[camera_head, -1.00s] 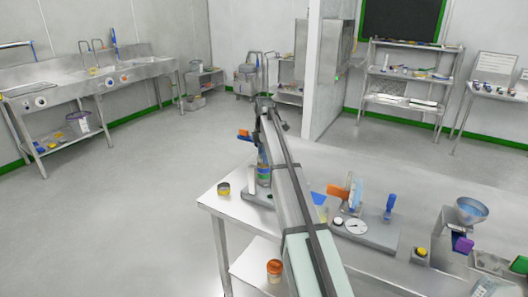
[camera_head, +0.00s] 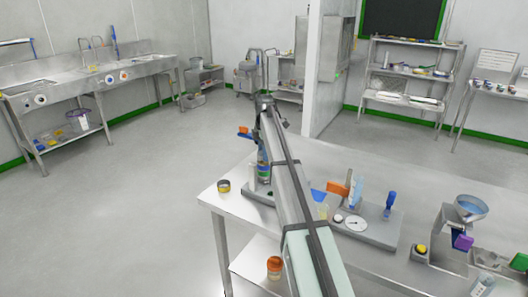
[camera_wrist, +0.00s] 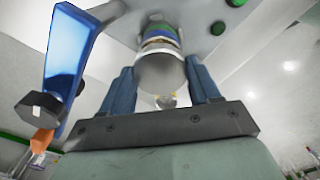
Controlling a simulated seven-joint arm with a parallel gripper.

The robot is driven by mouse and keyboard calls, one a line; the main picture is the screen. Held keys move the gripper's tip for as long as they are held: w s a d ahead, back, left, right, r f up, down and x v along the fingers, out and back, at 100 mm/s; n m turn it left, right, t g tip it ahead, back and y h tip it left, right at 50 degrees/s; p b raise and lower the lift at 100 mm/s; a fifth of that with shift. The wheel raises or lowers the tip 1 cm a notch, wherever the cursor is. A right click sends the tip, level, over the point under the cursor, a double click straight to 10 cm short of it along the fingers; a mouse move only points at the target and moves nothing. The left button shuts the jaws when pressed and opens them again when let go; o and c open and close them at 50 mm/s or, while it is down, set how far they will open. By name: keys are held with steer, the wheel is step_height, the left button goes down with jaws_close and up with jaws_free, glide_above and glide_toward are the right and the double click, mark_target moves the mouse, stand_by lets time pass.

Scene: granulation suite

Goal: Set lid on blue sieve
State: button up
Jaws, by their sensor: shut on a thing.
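The sieve stack, with blue and green bands (camera_head: 263,172), stands near the table's left end in the head view, partly hidden by my arm. In the wrist view its bands (camera_wrist: 158,38) show beyond my gripper (camera_wrist: 163,85). My gripper's two blue fingers are shut on a round grey piece, which looks like the lid (camera_wrist: 160,72). The lid is in line with the banded stack; I cannot tell whether it rests on it or is just apart. In the head view the lid and fingertips are hidden behind my arm.
A blue arm with a dark knob (camera_wrist: 75,60) stands close left of my gripper in the wrist view. On the table (camera_head: 315,155) are a yellow-and-black tin (camera_head: 224,186), a dial device (camera_head: 355,224) and a funnel (camera_head: 471,207). The floor at left is clear.

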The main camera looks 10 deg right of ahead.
steer(key=shift+f, duration=0.9)
stand_by(1.4)
steer(key=o, duration=1.2)
steer(key=shift+o, duration=0.2)
steer(key=shift+o, duration=0.5)
steer(key=shift+r, duration=0.15)
steer(key=shift+r, duration=3.85)
